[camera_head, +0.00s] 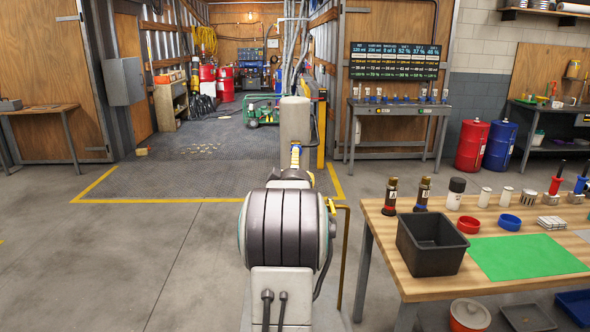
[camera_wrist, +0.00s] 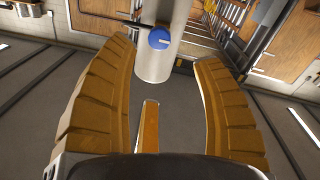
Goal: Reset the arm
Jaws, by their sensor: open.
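My arm (camera_head: 283,228) stands in the middle of the head view and points straight ahead, away from the table on the right. In the wrist view a pale grey column (camera_wrist: 156,62) with a blue round part (camera_wrist: 159,38) is beyond the fingertips, and I cannot tell how far off. In the head view the gripper's fingers are mostly hidden behind my arm.
A wooden worktable (camera_head: 408,277) on the right holds a black bin (camera_head: 432,258), a green mat (camera_head: 525,257), dark bottles (camera_head: 391,196) and several small items. Red (camera_head: 472,145) and blue (camera_head: 499,146) drums stand at the back right.

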